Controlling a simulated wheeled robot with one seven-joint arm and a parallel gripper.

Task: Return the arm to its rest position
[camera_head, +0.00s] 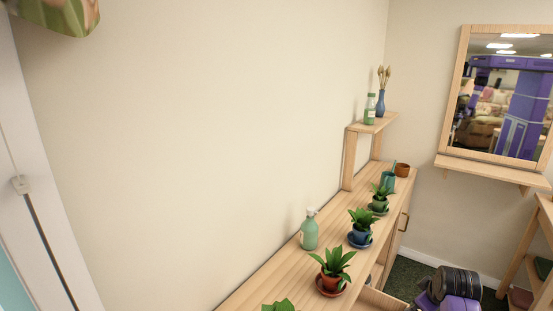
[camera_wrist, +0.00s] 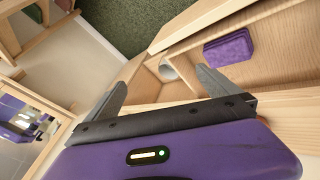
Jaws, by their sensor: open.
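My gripper (camera_wrist: 163,90) shows in the wrist view with its two grey fingers spread wide apart and nothing between them. It is above an open wooden drawer (camera_wrist: 290,45). A purple block (camera_wrist: 228,48) lies in the drawer beyond the right finger, apart from it. A pale round thing (camera_wrist: 168,70), perhaps a cup, is partly hidden behind the right finger. In the head view, a purple and black part of my arm (camera_head: 455,288) shows low at the right, beside the cabinet; the fingertips cannot be made out there.
A long wooden cabinet (camera_head: 290,268) runs along the wall. It bears several potted plants, a green pump bottle (camera_head: 309,231), a teal cup (camera_head: 388,181) and a brown pot (camera_head: 402,170). A raised shelf (camera_head: 372,124) and mirror (camera_head: 500,95) stand beyond. Green carpet (camera_wrist: 125,22) is clear.

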